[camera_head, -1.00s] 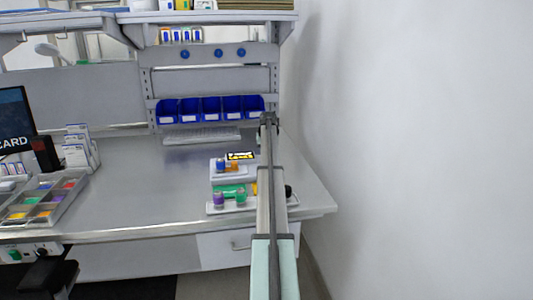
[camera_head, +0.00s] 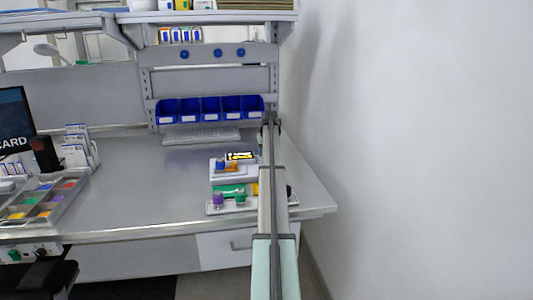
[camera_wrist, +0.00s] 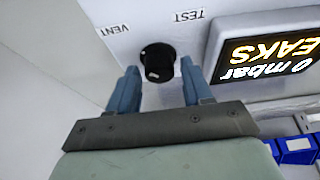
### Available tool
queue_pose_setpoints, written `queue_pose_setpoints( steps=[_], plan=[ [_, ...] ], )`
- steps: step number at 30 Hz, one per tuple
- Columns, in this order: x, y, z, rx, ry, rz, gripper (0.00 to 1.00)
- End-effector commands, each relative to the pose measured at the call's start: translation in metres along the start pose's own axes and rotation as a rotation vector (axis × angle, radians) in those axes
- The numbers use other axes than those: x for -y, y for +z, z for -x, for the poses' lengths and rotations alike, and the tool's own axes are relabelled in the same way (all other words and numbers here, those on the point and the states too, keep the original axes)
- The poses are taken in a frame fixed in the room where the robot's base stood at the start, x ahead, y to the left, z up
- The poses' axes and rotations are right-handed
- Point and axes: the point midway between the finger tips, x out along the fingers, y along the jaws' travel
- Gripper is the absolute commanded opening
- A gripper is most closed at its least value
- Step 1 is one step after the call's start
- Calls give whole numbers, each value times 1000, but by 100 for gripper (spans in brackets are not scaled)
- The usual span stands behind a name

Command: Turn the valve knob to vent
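The valve knob (camera_wrist: 158,62) is black and round with a small white mark on its lower side. It stands on a pale panel (camera_wrist: 165,25) in the wrist view. The label VENT (camera_wrist: 115,30) is at its upper left and TEST (camera_wrist: 187,16) at its upper right. My gripper (camera_wrist: 159,68) is open, with one blue fingertip on each side of the knob. Gaps show between the fingers and the knob, so no grip is visible. A lit display (camera_wrist: 270,58) reading "0 mbar" and "LEAKS" appears upside down.
Blue bins (camera_head: 210,109) line the back. A white wall (camera_head: 420,150) rises at the right. The bench's middle (camera_head: 140,185) is clear.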

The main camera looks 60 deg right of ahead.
Motion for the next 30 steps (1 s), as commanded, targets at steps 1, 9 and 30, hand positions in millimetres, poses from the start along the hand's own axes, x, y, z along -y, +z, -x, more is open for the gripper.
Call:
queue_pose_setpoints(
  steps=[1, 9, 30],
  plan=[
    [0, 0, 0, 0, 0, 0, 55],
    [0, 0, 0, 0, 0, -1, 61],
    [0, 0, 100, -2, 1, -1, 61]
  ],
)
